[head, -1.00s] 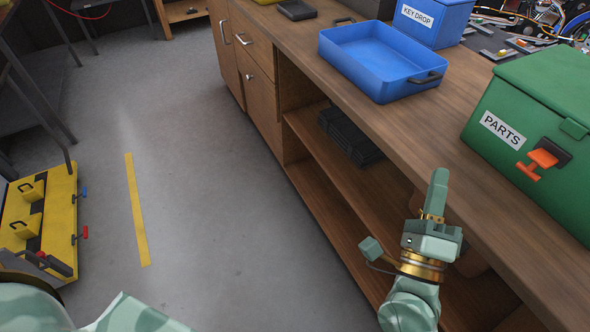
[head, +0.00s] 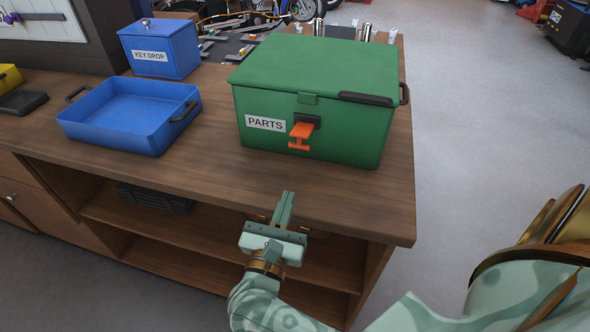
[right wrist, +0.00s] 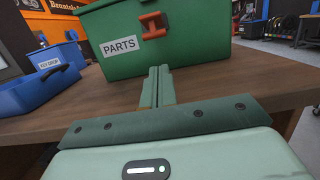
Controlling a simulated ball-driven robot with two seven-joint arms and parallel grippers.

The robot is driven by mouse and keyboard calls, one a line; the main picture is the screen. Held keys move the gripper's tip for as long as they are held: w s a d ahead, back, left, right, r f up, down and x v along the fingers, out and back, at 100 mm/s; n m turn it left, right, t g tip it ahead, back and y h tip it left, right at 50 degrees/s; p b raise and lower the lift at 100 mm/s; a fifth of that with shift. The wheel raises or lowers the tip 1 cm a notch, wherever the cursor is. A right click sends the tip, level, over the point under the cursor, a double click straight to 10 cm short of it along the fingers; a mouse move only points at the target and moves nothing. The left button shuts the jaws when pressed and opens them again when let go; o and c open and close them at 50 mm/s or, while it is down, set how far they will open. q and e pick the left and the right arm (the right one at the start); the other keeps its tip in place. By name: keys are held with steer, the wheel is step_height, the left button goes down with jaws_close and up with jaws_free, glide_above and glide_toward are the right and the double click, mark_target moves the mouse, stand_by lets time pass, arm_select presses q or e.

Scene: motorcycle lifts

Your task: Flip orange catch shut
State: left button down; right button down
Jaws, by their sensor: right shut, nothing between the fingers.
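The green PARTS box (head: 315,75) stands on the wooden bench with its lid down. Its orange catch (head: 300,134) is on the front face, sticking outward and hanging below its dark mount. The catch also shows in the right wrist view (right wrist: 153,26), above my fingertips. My right gripper (head: 285,198) is shut and empty. It is at the bench's front edge, below and in front of the catch, apart from it. In the right wrist view its two fingers (right wrist: 159,72) lie together, pointing toward the box. My left gripper is not in view.
A blue tray (head: 130,118) and a blue KEY DROP box (head: 160,50) stand left of the green box. The bench top (head: 215,165) is bare in front of the box. Open shelves (head: 190,228) lie below, and clear floor (head: 470,100) is at right.

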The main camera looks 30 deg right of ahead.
mark_target(302, 137)
steer(key=x, duration=1)
steer(key=shift+a, duration=0.1)
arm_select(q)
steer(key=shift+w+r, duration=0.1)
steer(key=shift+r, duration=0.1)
